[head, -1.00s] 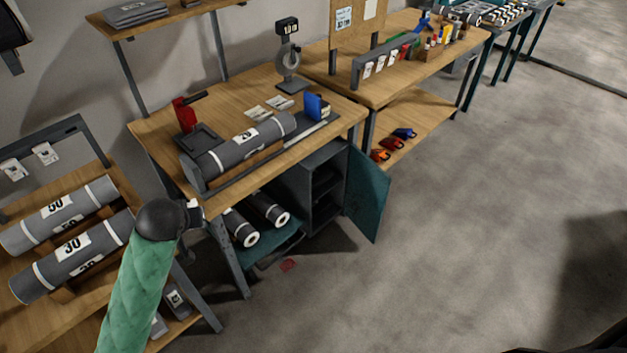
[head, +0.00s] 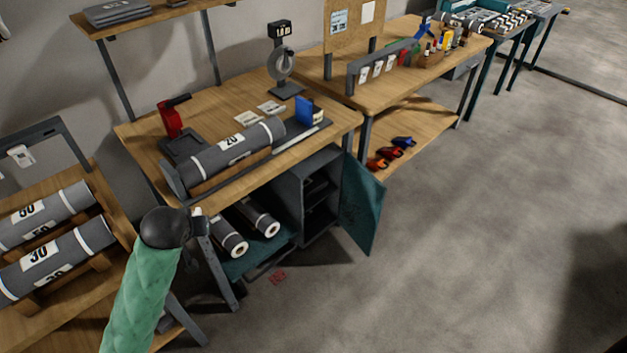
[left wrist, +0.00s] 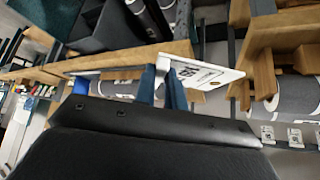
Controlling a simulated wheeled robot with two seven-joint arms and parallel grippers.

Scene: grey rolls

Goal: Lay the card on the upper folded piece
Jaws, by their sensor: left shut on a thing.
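Dark grey folded pieces lie stacked on the wooden wall shelf at the top left of the head view; the upper folded piece (head: 114,8) is partly cut by the frame edge. My left gripper (left wrist: 162,88) is shut on a white printed card (left wrist: 212,74), held between its blue fingers in the left wrist view. In the head view my left gripper (head: 198,222) is beside the near corner of the workbench, well below and to the right of the shelf. The card is hard to make out there. My right gripper is not in view.
The workbench (head: 240,100) carries a grey roll (head: 230,152), a red tool (head: 172,118) and a hanging scale (head: 281,65). A rack with grey rolls (head: 55,262) stands at the left. A teal cabinet door (head: 362,205) hangs open. The floor at the right is clear.

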